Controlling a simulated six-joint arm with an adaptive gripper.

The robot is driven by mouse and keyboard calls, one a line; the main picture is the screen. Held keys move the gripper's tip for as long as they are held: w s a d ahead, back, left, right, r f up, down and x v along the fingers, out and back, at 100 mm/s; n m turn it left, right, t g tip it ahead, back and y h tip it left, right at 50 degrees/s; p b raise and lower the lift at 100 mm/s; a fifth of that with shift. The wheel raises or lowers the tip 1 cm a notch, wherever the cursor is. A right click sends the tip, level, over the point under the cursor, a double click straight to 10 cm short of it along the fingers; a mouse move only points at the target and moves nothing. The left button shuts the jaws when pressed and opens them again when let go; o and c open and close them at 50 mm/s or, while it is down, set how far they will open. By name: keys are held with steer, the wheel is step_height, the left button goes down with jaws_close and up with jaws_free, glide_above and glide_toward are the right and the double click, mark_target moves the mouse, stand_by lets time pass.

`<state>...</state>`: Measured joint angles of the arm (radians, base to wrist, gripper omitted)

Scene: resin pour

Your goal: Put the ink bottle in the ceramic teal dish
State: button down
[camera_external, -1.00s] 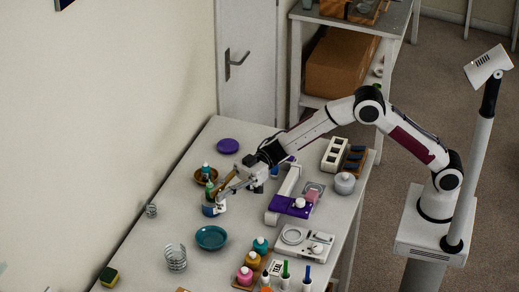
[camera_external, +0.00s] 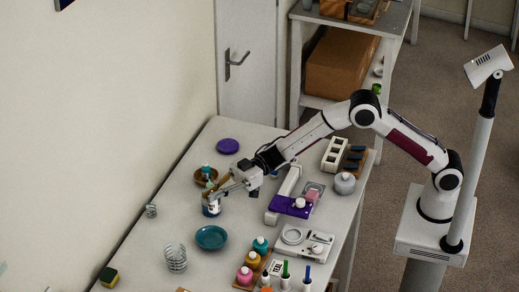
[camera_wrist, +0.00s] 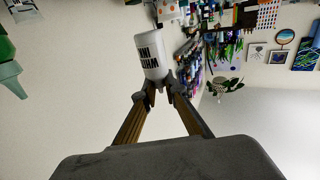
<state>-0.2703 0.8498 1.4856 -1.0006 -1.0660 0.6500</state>
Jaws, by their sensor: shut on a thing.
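The ink bottle is white with dark lettering and sits between my fingertips in the wrist view (camera_wrist: 152,55). My gripper, with brown-sided fingers, also shows in the wrist view (camera_wrist: 161,86) and is shut on the bottle. The teal dish (camera_external: 211,238) lies on the table just in front of the bottle, apart from it, and looks empty. Whether the bottle touches the table cannot be told.
A brown dish with a teal-capped bottle (camera_external: 206,173) stands close behind my gripper. A wire coil (camera_external: 176,258) is left of the teal dish, and several coloured bottles (camera_external: 253,261) stand to its right. A purple stand (camera_external: 290,207) is right of my gripper.

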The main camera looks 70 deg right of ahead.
mark_target(213, 213)
steer(key=shift+f, duration=1.95)
steer(key=shift+f, duration=1.85)
steer(key=shift+f, duration=0.65)
steer(key=c, duration=2.1)
jaws_free()
steer(key=shift+r, duration=0.15)
